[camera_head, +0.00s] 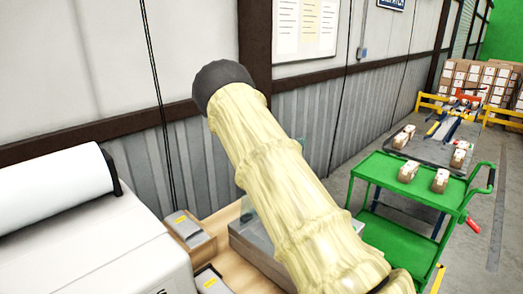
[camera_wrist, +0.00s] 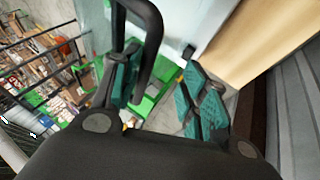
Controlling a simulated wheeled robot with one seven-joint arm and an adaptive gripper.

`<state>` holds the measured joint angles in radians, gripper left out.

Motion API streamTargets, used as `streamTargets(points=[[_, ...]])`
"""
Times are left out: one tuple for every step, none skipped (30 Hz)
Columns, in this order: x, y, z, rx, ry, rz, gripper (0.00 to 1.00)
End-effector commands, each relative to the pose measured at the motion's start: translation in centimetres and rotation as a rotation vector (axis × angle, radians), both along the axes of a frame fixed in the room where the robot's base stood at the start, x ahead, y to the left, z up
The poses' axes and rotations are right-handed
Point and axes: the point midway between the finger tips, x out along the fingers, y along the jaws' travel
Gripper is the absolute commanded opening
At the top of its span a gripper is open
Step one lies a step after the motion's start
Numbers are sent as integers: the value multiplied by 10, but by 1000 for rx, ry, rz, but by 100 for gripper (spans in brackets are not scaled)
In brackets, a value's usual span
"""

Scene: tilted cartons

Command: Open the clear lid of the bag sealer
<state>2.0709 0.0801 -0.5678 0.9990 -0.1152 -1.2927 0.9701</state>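The bag sealer (camera_head: 262,252) is a grey box on the wooden table, mostly hidden behind my sleeved arm in the head view. A small pale, see-through panel, apparently its clear lid (camera_head: 247,213), stands up at its back left edge beside my arm. In the wrist view a pale bluish clear sheet, likely the lid (camera_wrist: 180,22), shows at the top, beyond my fingers. My gripper (camera_wrist: 160,62) has its teal-padded fingers spread apart, with nothing clearly held between them. I cannot tell whether a finger touches the sheet. In the head view the fingers are hidden by my arm.
The wooden table (camera_head: 222,222) holds two grey items with yellow labels (camera_head: 190,228), (camera_head: 212,281). A white machine with a roll (camera_head: 95,245) fills the left. A corrugated wall (camera_head: 310,125) stands behind. A green cart (camera_head: 415,182) with small cartons stands right.

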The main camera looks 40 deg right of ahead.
Motion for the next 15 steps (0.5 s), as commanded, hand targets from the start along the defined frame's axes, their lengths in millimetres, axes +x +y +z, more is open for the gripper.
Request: streamTargets(points=[[1, 1, 0, 1, -4, 1, 34], [0, 0, 0, 2, -3, 1, 34], [0, 0, -1, 1, -2, -1, 34], [0, -1, -1, 2, -2, -1, 34], [-1, -1, -1, 2, -1, -1, 34], [-1, -1, -1, 1, -1, -3, 34], [-1, -2, -1, 2, 0, -3, 34], [-2, -2, -1, 2, 0, -3, 34], [-2, -2, -1, 2, 0, -3, 34], [-2, -2, -1, 2, 0, -3, 34], [-2, -2, -1, 2, 0, -3, 34], [-2, -2, -1, 1, 1, -4, 34], [-2, -2, -1, 1, 1, -4, 34], [-2, -1, -1, 1, 1, -4, 34], [-2, -1, -1, 1, 1, -4, 34]])
